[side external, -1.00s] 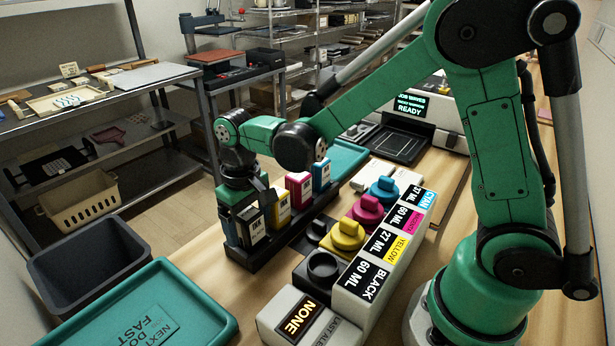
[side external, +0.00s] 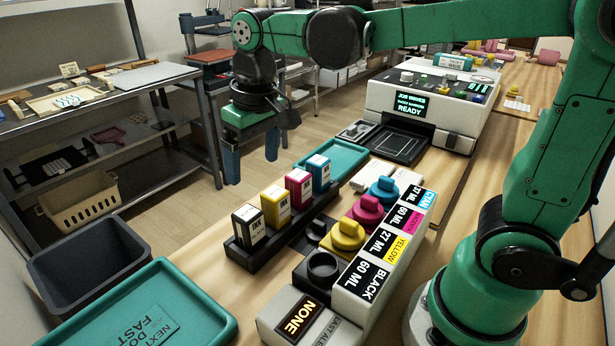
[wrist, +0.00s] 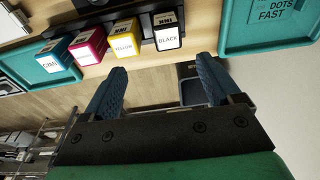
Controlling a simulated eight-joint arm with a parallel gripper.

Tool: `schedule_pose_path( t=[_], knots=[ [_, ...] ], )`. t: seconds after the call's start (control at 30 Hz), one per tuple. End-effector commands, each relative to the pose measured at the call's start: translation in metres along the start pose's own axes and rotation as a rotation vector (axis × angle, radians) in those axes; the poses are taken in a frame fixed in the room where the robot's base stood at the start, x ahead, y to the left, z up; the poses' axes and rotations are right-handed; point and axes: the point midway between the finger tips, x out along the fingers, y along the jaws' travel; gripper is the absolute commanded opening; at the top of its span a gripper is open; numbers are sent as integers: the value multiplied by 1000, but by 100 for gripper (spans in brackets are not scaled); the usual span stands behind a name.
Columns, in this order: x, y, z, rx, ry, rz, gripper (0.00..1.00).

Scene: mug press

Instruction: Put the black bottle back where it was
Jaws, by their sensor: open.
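The black bottle (side external: 248,227) stands upright in the near left slot of the dark rack (side external: 262,247), in line with the yellow, magenta and cyan bottles. In the wrist view the black bottle (wrist: 168,33) shows its white label, beside the yellow bottle (wrist: 123,40). My gripper (side external: 252,165) is open and empty, raised above and behind the rack. It is apart from all the bottles. In the wrist view its blue fingers (wrist: 163,85) are spread with nothing between them.
A row of ink tanks with yellow (side external: 346,235), magenta and cyan caps stands right of the rack; the black tank's opening (side external: 322,267) is uncapped. A teal tray (side external: 145,312) and a dark bin (side external: 88,262) are at the left. A press (side external: 430,105) stands behind.

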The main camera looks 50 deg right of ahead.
Motion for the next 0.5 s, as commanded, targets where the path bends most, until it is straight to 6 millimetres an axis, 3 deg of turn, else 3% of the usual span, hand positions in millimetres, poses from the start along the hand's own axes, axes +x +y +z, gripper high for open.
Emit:
schedule_pose_path(
  t=[0.3,0.5],
  knots=[
    [13,29,52,0,366,2,84],
    [23,36,64,-3,477,14,84]
  ],
)
